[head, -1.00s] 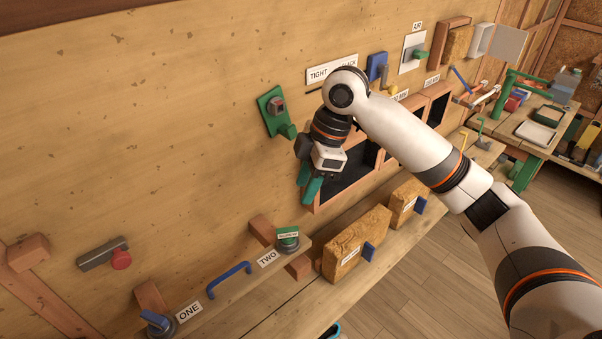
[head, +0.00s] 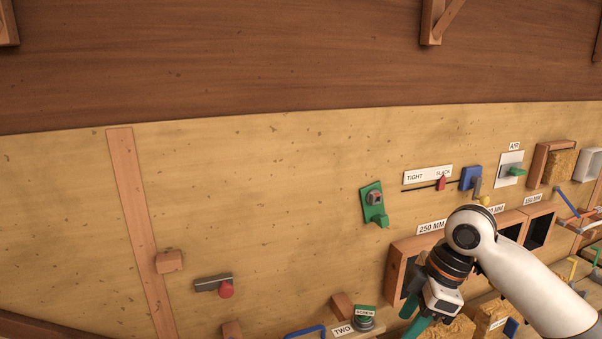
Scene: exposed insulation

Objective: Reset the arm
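My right arm comes in from the lower right of the head view. Its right gripper (head: 413,322), with green fingers, hangs at the bottom edge in front of the wooden wall, below the box opening labelled 250 MM (head: 397,270). The fingers are partly cut off by the frame, so whether they are apart or closed is unclear. I see nothing held in them. My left arm and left gripper are not in view.
The wall carries a green bracket (head: 372,204), a TIGHT/SLACK slider (head: 441,183), a blue lever block (head: 470,178) and an AIR valve plate (head: 509,170). A red-knobbed grey handle (head: 213,284) is at lower left. A green button (head: 364,318) stands near TWO.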

